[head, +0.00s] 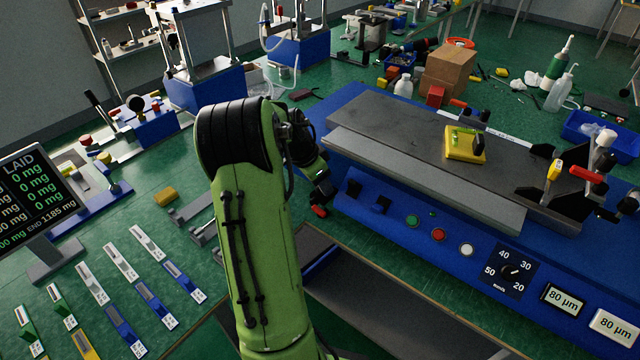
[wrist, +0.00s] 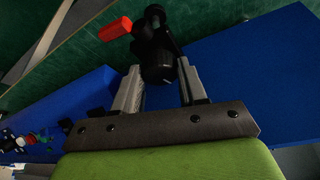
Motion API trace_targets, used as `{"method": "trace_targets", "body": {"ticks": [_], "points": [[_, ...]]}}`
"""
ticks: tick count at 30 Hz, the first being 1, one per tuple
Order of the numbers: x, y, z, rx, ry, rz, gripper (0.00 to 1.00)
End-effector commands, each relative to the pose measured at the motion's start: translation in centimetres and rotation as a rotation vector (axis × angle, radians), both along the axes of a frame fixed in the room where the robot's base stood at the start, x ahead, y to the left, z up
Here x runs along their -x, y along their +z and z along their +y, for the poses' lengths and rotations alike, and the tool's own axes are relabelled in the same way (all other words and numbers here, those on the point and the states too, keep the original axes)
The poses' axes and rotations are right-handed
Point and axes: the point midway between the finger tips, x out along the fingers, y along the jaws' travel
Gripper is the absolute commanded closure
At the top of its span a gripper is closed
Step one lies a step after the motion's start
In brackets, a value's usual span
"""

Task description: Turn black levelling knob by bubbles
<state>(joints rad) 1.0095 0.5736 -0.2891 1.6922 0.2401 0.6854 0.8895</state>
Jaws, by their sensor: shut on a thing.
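The black levelling knob (wrist: 158,68) shows in the wrist view at the blue machine's edge. My gripper (wrist: 158,82) is shut on it, one grey finger on each side. In the head view my green arm hides most of the gripper and the knob. A yellow level block (head: 465,145) with green vials lies on the grey plate (head: 400,125) of the blue press bench (head: 390,225). Its bubbles are too small to read.
A red-handled clamp (wrist: 115,28) is close beside the knob. Red and black clamps (head: 585,175) stand at the plate's right end. A monitor (head: 38,195) stands at left.

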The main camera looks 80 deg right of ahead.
Motion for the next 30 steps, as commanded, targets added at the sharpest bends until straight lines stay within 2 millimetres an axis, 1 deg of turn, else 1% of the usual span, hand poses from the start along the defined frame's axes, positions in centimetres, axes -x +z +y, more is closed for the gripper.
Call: {"method": "trace_targets", "body": {"ticks": [18,24,30], "points": [[0.47,-0.03,0.14,0.004,0.577,-0.001,0.89],[0.59,0.04,0.1,0.005,0.735,-0.001,0.89],[0.64,0.08,0.11,0.004,0.852,0.0,0.89]]}}
